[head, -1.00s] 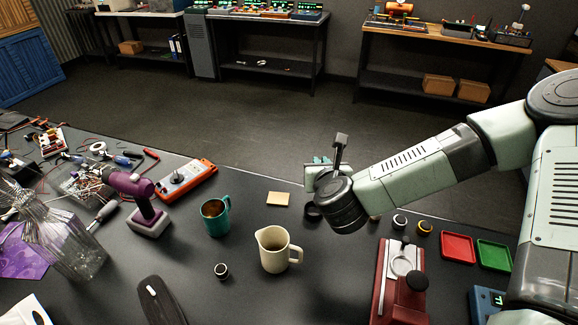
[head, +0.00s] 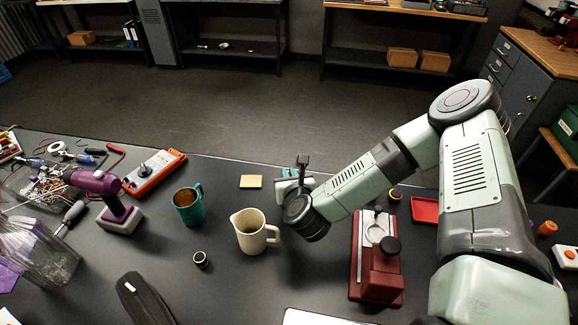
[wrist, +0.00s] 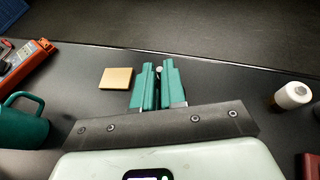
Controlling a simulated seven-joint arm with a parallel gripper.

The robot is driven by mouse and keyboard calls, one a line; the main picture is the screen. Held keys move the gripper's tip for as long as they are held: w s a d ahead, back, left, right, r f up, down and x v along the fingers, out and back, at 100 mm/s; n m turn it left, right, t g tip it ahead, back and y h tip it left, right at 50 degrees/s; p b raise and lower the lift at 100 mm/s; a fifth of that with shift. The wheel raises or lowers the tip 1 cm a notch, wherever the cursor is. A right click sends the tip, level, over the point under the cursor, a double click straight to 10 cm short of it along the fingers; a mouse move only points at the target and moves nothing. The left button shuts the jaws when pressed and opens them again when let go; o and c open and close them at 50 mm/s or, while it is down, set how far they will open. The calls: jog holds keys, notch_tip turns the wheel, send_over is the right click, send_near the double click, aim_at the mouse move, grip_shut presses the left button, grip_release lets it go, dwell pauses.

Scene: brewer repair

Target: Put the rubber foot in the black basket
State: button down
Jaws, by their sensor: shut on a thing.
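My gripper (wrist: 159,72) points away from me, low over the table. Its teal fingers are close together, with a dark gap and a small pale tip between them. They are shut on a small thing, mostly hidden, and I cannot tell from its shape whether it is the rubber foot. In the head view my gripper (head: 290,173) is just right of a yellow note pad, partly hidden by my wrist. I cannot make out a rubber foot elsewhere. No black basket can be made out in either view.
A cream jug (head: 250,232), teal mug (head: 188,206) and small dark ring (head: 200,259) stand left of my wrist. The note pad (head: 250,181) lies near the table's far edge. A red machine (head: 375,258) and red tray (head: 425,210) are to the right. Clutter fills the left.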

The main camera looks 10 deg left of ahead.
jog(key=shift+f, duration=2.35)
jog(key=c, duration=1.1)
grip_release()
notch_tip(320, 180, up, 7)
